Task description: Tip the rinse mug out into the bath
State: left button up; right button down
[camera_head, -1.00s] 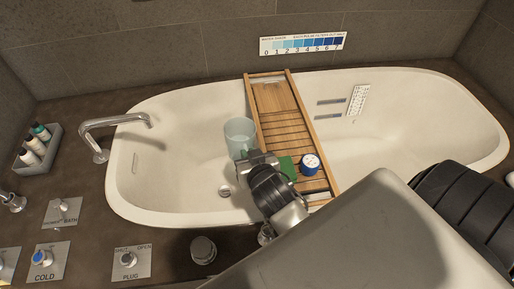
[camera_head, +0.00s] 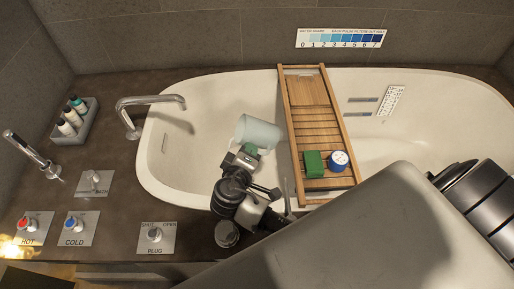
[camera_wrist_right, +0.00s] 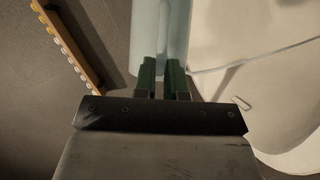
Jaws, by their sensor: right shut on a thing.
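The rinse mug (camera_head: 259,132) is pale blue and translucent. It is tilted nearly onto its side over the left part of the white bath (camera_head: 192,159), its open end facing left. My right gripper (camera_head: 247,153) is shut on it at its lower side. In the right wrist view the mug (camera_wrist_right: 158,35) stands just beyond the two dark green fingertips (camera_wrist_right: 163,75). Whether water is in the mug or running out cannot be told. My left gripper is in neither view.
A wooden caddy (camera_head: 285,110) lies across the bath right of the mug, holding a green block (camera_head: 314,164) and a blue-and-white round item (camera_head: 339,161). The tap (camera_head: 150,100) stands at the bath's left rim. A bottle tray (camera_head: 86,122) and control plates sit further left.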

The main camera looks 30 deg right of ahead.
notch_tip(320, 180, down, 7)
jog(key=a+n+t+h+b, duration=0.1)
jog(key=n+h, duration=0.3)
jog(key=n, duration=0.3)
jog(key=shift+w+n+b, duration=0.3)
jog(key=shift+b, duration=0.05)
dwell(1.9)
